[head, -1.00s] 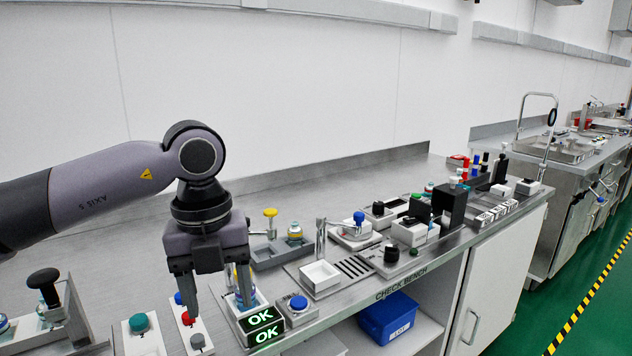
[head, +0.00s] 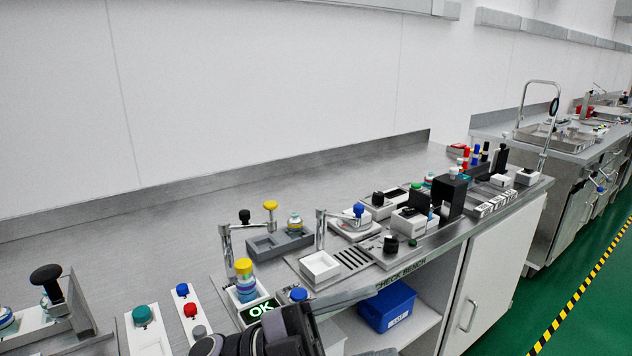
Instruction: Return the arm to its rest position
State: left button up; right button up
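A dark grey and black part of my own arm (head: 262,338) shows at the bottom edge, in front of the small station with the lit green OK display (head: 261,309). I cannot tell which arm it belongs to. No fingers of either gripper show in the head view. A vial with a yellow cap (head: 244,267) stands upright in that station, with no gripper touching it. The lower part of the station is hidden behind my arm.
The steel bench (head: 150,215) is clear at the back. A grey tray (head: 282,244), a white box (head: 320,267) and button panels (head: 190,311) stand along its front. A black-knobbed device (head: 47,283) is at left, a blue bin (head: 386,306) on the shelf below.

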pick_arm(q)
jog(key=w+a+f+n+t+y+p, duration=0.1)
jog(key=w+a+f+n+t+y, duration=0.2)
jog(key=a+f+n+t+y, duration=0.55)
jog(key=w+a+f+n+t+y, duration=0.2)
jog(key=a+f+n+t+y, duration=0.25)
jog(key=f+n+t, duration=0.6)
jog(key=s+a+f+n+g+y, duration=0.7)
jog(key=s+a+f, duration=0.5)
jog(key=s+f, duration=0.2)
jog(key=shift+s+a+f+g+p, duration=0.15)
jog(key=shift+s+f+g+p, duration=0.15)
jog(key=shift+f+g, duration=0.3)
